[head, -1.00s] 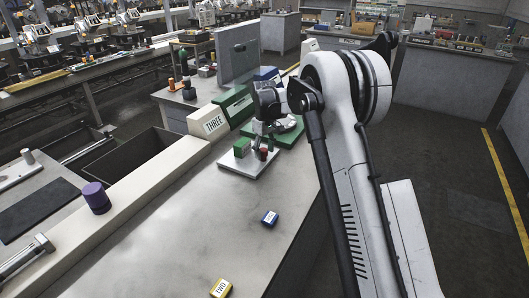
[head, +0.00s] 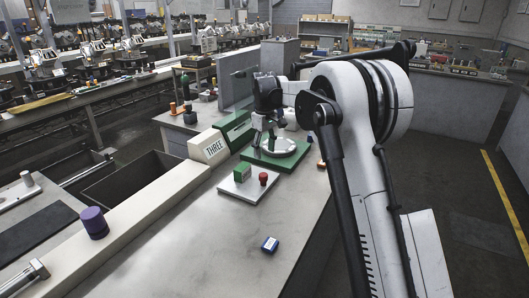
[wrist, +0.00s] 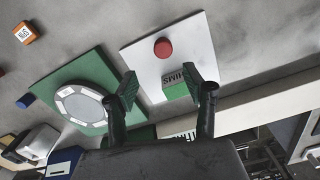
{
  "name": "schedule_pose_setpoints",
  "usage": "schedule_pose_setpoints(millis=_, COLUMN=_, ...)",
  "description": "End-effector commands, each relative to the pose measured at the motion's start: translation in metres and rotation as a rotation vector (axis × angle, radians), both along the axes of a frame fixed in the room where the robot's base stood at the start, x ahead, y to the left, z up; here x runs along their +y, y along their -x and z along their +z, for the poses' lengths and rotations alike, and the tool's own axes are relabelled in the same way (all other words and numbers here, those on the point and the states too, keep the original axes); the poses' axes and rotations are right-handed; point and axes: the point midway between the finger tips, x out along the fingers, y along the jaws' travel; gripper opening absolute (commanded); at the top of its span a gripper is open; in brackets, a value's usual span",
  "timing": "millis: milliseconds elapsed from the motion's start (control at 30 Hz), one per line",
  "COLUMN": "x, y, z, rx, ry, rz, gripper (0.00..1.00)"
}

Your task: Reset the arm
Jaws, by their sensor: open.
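My gripper (head: 262,140) is open and empty. In the head view it hangs over the green base with the round pale dish (head: 278,146). In the wrist view its two fingers (wrist: 160,86) are spread apart, pointing down toward the bench. Between and beyond them lies the white plate (wrist: 143,56). That plate carries a red round knob (wrist: 163,48) and a green block (wrist: 176,91) with a label, partly hidden by a finger. The green base (wrist: 88,62) and its dish (wrist: 80,104) lie to the left.
A blue labelled block (head: 270,244) lies on the bench (head: 190,255). A purple cylinder (head: 94,223) stands on the pale rail at left. An orange cube (wrist: 27,32) lies beyond the dish. The bench front is mostly clear.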

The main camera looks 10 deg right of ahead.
Motion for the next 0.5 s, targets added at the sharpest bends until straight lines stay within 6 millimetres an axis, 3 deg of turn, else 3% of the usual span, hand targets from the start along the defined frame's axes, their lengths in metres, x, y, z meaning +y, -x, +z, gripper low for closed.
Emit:
schedule_pose_setpoints(millis=267, x=-0.001, y=0.010, z=0.013, rx=-0.015, ry=-0.001, rz=-0.016, gripper=0.47)
schedule_pose_setpoints(millis=500, x=-0.006, y=0.055, z=0.058, rx=-0.083, ry=-0.006, rz=-0.083, gripper=0.47)
